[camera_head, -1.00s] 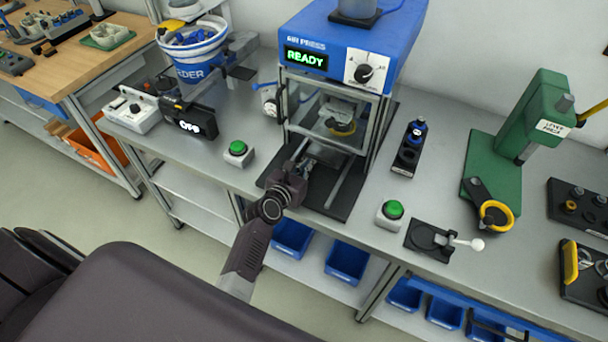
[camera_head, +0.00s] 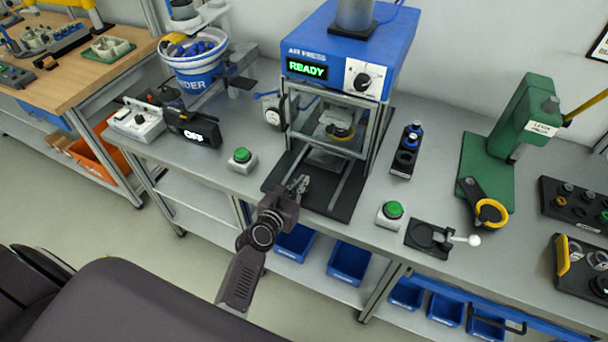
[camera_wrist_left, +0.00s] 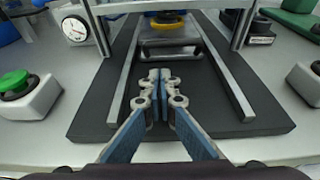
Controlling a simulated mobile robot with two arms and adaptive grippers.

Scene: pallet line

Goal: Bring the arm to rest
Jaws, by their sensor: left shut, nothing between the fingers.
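My left gripper (camera_head: 301,184) is in front of the blue air press (camera_head: 338,45), over the front of its black base plate (camera_head: 325,205). Its fingers are together with nothing between them. In the left wrist view the closed fingertips (camera_wrist_left: 160,80) point along the two rails towards the press opening. A metal carriage (camera_wrist_left: 168,42) with a yellow ring on it sits between the rails, just beyond the fingertips, apart from them. The press display (camera_head: 306,68) reads READY. My right gripper is not in view.
Green buttons on grey boxes stand left (camera_head: 242,158) and right (camera_head: 392,210) of the base plate. A small fixture with a white-knobbed lever (camera_head: 440,238) is further right, near a green lever press (camera_head: 500,150). Blue bins (camera_head: 349,262) sit below the bench's front edge.

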